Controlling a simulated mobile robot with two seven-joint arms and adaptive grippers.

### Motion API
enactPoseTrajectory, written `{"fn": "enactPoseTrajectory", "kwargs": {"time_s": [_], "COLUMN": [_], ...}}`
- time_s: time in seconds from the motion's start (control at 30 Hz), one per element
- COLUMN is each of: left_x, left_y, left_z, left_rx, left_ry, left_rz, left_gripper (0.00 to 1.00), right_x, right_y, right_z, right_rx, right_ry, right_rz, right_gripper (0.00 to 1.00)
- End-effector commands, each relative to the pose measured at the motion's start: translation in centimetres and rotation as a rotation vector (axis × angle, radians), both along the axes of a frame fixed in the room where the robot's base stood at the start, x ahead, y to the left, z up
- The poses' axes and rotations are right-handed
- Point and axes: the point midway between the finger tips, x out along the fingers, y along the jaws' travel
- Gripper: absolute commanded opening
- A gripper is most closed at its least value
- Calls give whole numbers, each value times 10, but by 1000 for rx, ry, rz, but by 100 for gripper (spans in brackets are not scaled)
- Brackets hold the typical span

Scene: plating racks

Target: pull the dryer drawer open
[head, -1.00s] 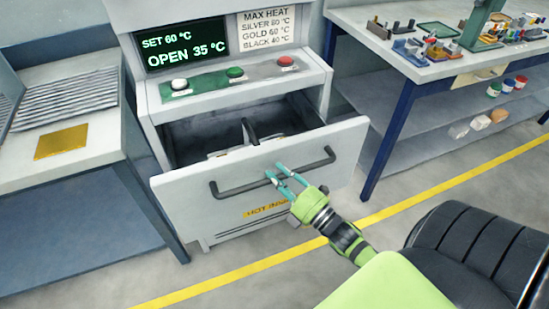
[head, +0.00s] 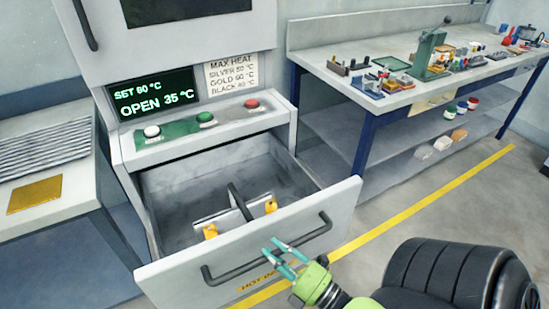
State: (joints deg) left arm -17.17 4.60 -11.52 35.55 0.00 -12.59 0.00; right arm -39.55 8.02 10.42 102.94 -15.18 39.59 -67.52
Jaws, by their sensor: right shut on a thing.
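The dryer drawer (head: 180,267) is pulled well out of the dryer body (head: 130,150) and its inside shows. A dark bar handle (head: 232,269) runs across the drawer front. My right gripper (head: 274,253), with teal fingers on a green wrist, is shut on the handle near its middle. Inside the drawer lie a light plate with a dark upright bar (head: 240,202) and two small yellow parts (head: 271,206). The dryer display (head: 152,95) reads SET 60 °C and OPEN 35 °C. My left gripper does not show.
A bench (head: 345,83) with small parts and a green press (head: 425,55) stands at the right. At the left, a table holds a ridged grey sheet (head: 45,148) and a gold plate (head: 35,194). A yellow floor line (head: 420,202) crosses clear floor on the right.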

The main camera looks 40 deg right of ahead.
Motion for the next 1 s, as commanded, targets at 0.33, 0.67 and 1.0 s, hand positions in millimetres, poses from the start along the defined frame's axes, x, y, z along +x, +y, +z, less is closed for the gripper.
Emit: {"fn": "enactPoseTrajectory", "kwargs": {"time_s": [0.33,0.67,1.0], "left_x": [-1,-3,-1], "left_y": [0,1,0], "left_z": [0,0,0], "left_rx": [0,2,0], "left_ry": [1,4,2], "left_rz": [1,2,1], "left_gripper": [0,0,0], "right_x": [0,-6,-70], "right_y": [0,-1,-12], "right_z": [-1,-2,-15], "right_rx": [-2,0,-1], "right_ry": [2,3,8], "right_rz": [-1,0,-3], "right_gripper": [51,51,51]}}
